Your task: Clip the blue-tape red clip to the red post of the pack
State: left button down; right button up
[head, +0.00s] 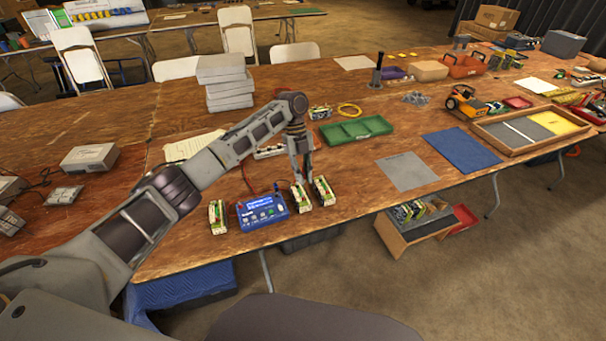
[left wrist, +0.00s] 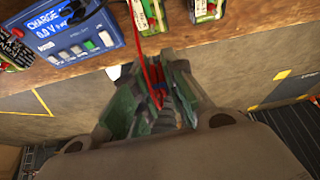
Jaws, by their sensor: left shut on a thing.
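My left gripper (head: 300,180) points down just above the middle pack, near the table's front edge. The blue charger (head: 262,211) reads "CHARGE 0.0 V" in the left wrist view (left wrist: 68,38). My right gripper is out of view.
Another pack (head: 323,191) stands close to the right of the middle one, and one more pack (head: 218,216) stands left of the charger. A green tray (head: 356,130) lies behind. A grey sheet (head: 407,172) and a blue mat (head: 461,150) lie to the right.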

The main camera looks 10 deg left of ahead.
pick_arm(q)
jog(key=shift+f+b, duration=0.35)
jog(key=shift+f, duration=0.7)
jog(key=shift+f+b, duration=0.75)
jog(key=shift+f, duration=1.45)
jog(key=shift+f+b, duration=0.1)
jog(key=shift+b, duration=0.2)
jog(key=shift+f, duration=0.15)
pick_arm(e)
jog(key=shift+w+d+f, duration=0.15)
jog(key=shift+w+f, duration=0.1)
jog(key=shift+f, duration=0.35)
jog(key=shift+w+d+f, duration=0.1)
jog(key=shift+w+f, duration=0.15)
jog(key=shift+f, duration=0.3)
